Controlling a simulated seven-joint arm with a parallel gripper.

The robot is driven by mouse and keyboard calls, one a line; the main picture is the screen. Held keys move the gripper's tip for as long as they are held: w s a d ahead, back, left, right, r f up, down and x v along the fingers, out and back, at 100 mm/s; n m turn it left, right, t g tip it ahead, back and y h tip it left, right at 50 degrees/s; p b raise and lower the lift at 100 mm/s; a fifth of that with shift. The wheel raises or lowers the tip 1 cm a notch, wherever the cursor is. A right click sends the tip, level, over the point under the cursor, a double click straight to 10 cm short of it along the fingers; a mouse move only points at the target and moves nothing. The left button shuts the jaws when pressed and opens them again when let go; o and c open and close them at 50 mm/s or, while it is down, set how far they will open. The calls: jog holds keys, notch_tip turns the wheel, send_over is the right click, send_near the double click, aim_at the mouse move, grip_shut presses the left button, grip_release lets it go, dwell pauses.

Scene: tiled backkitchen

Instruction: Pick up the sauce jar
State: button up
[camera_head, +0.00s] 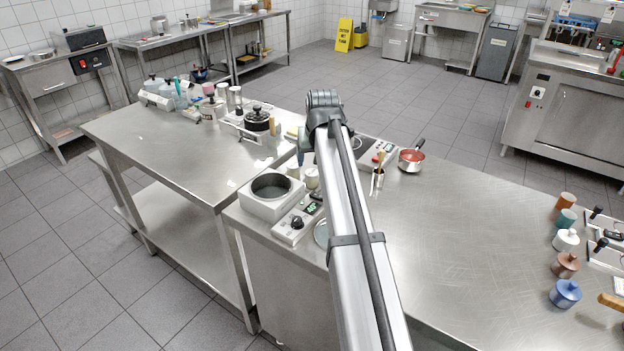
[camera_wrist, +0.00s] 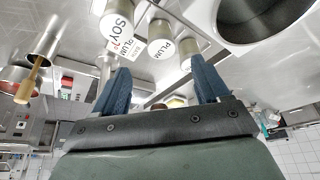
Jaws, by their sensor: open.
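Small pale jars stand close together in the wrist view. One is marked SOY (camera_wrist: 118,22), another PLUM (camera_wrist: 161,42), and a third pale jar (camera_wrist: 188,48) is partly cut off by my right finger. Which one is the sauce jar I cannot tell for sure. My gripper (camera_wrist: 160,66) is open, its two blue fingers apart with the jars beyond and between the tips; nothing is held. In the head view my arm hides most of the gripper; pale jars (camera_head: 312,178) show just left of the arm, beside the square warmer.
The square warmer with a round well (camera_head: 270,189) stands left of the jars; its well (camera_wrist: 262,14) is at upper right in the wrist view. A utensil pot (camera_head: 377,182) and red saucepan (camera_head: 412,159) stand right of my arm.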

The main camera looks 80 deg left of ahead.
aim_at(312, 172)
jog(key=shift+x, duration=4.3)
jog(key=shift+s, duration=0.1)
jog(key=shift+c, duration=0.3)
jog(key=c, duration=1.1)
jog(key=shift+r, duration=0.1)
jog(key=r, duration=0.9)
jog(key=shift+s+r, duration=0.25)
jog(key=shift+s, duration=0.05)
jog(key=shift+n, duration=0.5)
jog(key=s, duration=0.2)
jog(key=s+d, duration=0.1)
jog(key=s, duration=0.4)
jog(key=shift+s+d, duration=0.2)
jog(key=shift+d, duration=0.1)
jog(key=shift+s+d+f+n+g, duration=0.2)
jog(key=shift+s+d+n+g, duration=0.35)
jog(key=shift+s+d+n, duration=0.55)
jog(key=shift+s+d+f+n+g, duration=0.2)
jog(key=shift+s+d+n+g, duration=0.45)
jog(key=shift+s+n, duration=0.6)
